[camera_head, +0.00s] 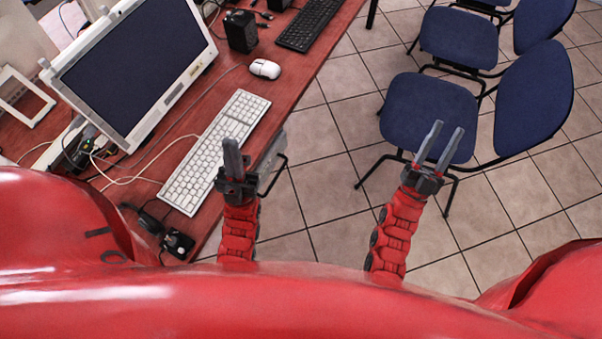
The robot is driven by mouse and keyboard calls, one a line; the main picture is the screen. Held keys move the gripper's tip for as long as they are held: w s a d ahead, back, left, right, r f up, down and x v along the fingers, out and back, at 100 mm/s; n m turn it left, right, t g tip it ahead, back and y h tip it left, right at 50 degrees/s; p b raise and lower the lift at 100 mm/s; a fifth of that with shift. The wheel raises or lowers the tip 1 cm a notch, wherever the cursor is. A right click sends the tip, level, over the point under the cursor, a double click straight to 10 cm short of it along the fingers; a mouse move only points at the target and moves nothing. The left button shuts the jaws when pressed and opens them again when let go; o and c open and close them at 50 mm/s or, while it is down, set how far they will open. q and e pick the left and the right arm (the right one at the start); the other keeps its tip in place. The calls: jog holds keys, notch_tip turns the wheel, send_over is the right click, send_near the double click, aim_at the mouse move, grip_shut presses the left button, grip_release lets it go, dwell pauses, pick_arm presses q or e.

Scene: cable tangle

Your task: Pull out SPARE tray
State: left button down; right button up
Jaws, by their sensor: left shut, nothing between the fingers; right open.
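No label reading SPARE is legible. A small grey piece (269,166) with a thin black bar handle (279,172) sticks out past the front edge of the desk, just right of my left gripper. I cannot tell if it is the tray; part of it is hidden by the desk and my gripper. My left gripper (232,148) is shut and empty, its fingers over the desk's front edge near the white keyboard, apart from the handle as seen. My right gripper (446,128) is open and empty, to the right, in front of a blue chair in the picture.
The red-brown desk (312,63) holds a monitor (133,66), a white keyboard (214,152), a white mouse (265,68), a black keyboard (308,24), black adapters (240,31) and loose cables. Blue chairs (415,108) stand at right. Tiled floor (325,130) between is clear.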

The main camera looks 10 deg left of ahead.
jog(key=w+d+f+m+g+y+b, duration=0.1)
jog(key=w+d+f+m+g+b, duration=0.2)
jog(key=f, duration=0.7)
jog(key=w+d+f+m+g+b, duration=0.1)
jog(key=w+d+f+g+b, duration=0.3)
jog(key=f, duration=0.6)
jog(key=w+a+f+g+y+b, duration=0.1)
jog(key=a+f+g+y, duration=0.1)
jog(key=f, duration=0.4)
jog(key=w+a+f+g+y+b, duration=0.2)
jog(key=f+y, duration=0.1)
jog(key=f, duration=0.3)
jog(key=s+a+f+n+g+y+b, duration=0.1)
jog(key=a+f+g+y+b, duration=0.15)
jog(key=a+f+y, duration=0.35)
jog(key=s+a+f+n+g+y+b, duration=0.1)
jog(key=a+f+y+b, duration=0.25)
jog(key=a, duration=0.55)
jog(key=s+a+r+n+g+y+b, duration=0.4)
jog(key=s+a+n+g+y+b, duration=0.15)
jog(key=s+a+y, duration=0.45)
jog(key=shift+g+h, duration=0.4)
jog(key=shift+h, duration=0.25)
jog(key=x, duration=0.6)
jog(key=b+x, duration=0.1)
jog(key=x, duration=1.1)
jog(key=shift+s+a+b, duration=0.15)
jog(key=shift+s+b, duration=0.15)
jog(key=shift+s, duration=0.05)
